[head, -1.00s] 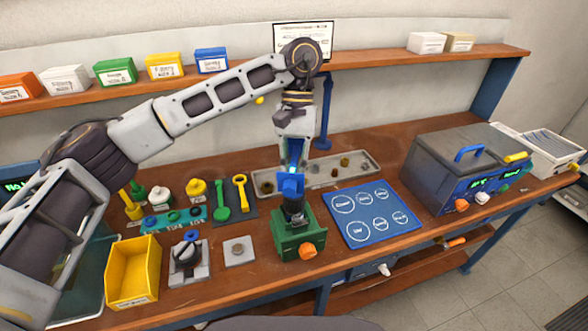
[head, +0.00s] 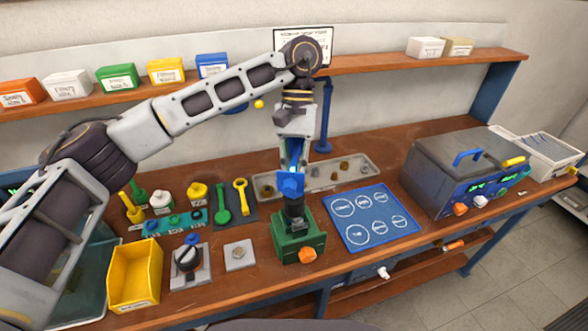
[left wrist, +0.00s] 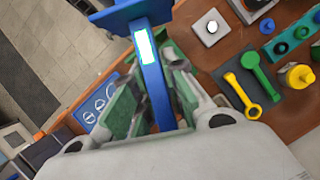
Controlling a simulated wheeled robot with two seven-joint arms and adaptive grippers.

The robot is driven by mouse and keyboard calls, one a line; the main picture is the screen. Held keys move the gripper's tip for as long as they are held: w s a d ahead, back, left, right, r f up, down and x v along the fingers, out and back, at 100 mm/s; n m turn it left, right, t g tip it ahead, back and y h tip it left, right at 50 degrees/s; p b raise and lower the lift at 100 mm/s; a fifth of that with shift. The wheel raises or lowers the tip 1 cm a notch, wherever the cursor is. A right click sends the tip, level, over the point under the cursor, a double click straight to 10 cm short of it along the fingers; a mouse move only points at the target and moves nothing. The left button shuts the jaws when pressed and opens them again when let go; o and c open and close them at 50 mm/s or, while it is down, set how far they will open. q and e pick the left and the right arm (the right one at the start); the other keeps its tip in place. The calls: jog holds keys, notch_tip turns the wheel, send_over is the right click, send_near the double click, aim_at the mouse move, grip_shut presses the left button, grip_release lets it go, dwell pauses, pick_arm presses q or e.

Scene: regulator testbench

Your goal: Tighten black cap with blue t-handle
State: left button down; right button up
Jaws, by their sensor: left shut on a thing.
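My left gripper (head: 293,160) points down over the green vise (head: 299,247) and is shut on the blue T-handle (head: 291,187). In the left wrist view, the T-handle's blue shaft (left wrist: 158,92), with a pale glowing patch, runs between the fingers of my left gripper (left wrist: 155,90). The black cap (head: 295,208) shows below the T-handle, in the top of the green vise. The tool stands about upright above the cap; I cannot tell how far it sits in it. My right gripper is in neither view.
A blue mat with white circles (head: 372,218) lies right of the vise. A small square plate (head: 239,256), a grey base with a black knob (head: 188,264) and a yellow bin (head: 135,272) stand left. A grey tray (head: 315,178) lies behind, and a grey machine (head: 462,170) stands right.

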pick_arm(q)
jog(key=shift+r+p, duration=0.55)
jog(key=shift+r, duration=0.25)
dwell(0.4)
jog(key=shift+r+p, duration=1.9)
jog(key=shift+r, duration=0.55)
